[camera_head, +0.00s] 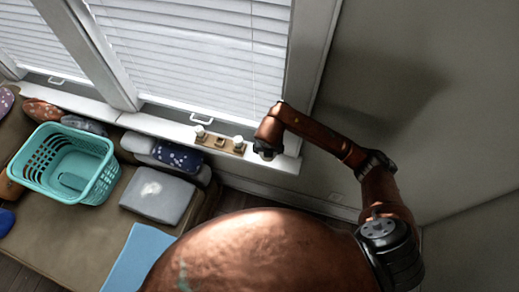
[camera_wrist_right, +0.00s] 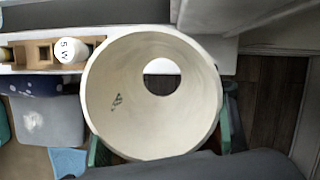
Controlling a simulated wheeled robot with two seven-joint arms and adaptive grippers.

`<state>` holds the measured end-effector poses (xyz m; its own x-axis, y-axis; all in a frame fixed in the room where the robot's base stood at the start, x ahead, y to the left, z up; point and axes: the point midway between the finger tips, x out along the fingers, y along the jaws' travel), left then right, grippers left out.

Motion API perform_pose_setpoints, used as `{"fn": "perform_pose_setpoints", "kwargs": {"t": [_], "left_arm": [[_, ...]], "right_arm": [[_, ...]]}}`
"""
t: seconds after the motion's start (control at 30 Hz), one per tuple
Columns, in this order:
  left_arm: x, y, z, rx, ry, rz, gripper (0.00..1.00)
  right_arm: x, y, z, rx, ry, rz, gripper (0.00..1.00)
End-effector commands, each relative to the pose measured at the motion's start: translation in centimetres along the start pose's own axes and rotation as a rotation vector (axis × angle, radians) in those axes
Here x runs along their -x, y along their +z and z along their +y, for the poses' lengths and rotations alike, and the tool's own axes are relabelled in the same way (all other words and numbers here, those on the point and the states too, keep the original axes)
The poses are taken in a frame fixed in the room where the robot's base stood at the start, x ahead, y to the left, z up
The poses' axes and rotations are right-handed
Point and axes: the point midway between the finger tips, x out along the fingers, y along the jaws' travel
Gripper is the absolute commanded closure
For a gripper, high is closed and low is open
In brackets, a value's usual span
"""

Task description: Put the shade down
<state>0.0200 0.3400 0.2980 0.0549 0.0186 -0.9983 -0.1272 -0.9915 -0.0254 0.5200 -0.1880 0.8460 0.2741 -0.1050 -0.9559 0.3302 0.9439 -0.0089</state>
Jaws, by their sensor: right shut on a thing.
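The shade (camera_wrist_right: 112,88) is a cream, cone-shaped lampshade that fills the middle of the right wrist view. Its wide opening faces the camera, and a smaller round hole shows at its far end. My right gripper (camera_wrist_right: 162,142) is shut on the shade, with a green finger on either side of it. In the head view my right gripper (camera_head: 267,151) is over the right end of the white window sill (camera_head: 285,162). I cannot make out the shade in the head view. My left gripper is not in view.
A wooden holder (camera_head: 220,143) with small white bulbs is on the sill, left of my right gripper; one bulb (camera_wrist_right: 70,50) reads "5 W". A turquoise basket (camera_head: 65,163) and cushions (camera_head: 158,193) are on a brown seat. Floor shows below the sill.

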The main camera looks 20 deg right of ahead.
Motion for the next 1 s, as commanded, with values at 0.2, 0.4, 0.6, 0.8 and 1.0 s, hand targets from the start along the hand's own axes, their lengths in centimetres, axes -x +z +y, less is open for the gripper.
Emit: {"fn": "perform_pose_setpoints", "kwargs": {"t": [0.2, 0.4, 0.6, 0.8, 1.0], "left_arm": [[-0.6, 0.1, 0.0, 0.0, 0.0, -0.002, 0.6], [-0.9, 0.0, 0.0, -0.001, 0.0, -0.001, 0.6], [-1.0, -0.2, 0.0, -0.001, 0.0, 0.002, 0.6], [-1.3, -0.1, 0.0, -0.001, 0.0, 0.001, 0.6], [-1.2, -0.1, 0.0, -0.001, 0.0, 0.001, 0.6]], "right_arm": [[-4.6, 1.9, 1.9, -0.002, 0.001, 0.003, 0.73], [-6.7, 2.7, 2.6, -0.001, 0.0, 0.0, 0.73], [-8.0, 2.9, 3.1, 0.0, 0.001, 0.003, 0.73], [-10.4, 2.1, 3.0, 0.0, 0.0, 0.002, 0.73], [-10.4, 2.1, 3.0, 0.001, 0.001, -0.001, 0.73]]}}
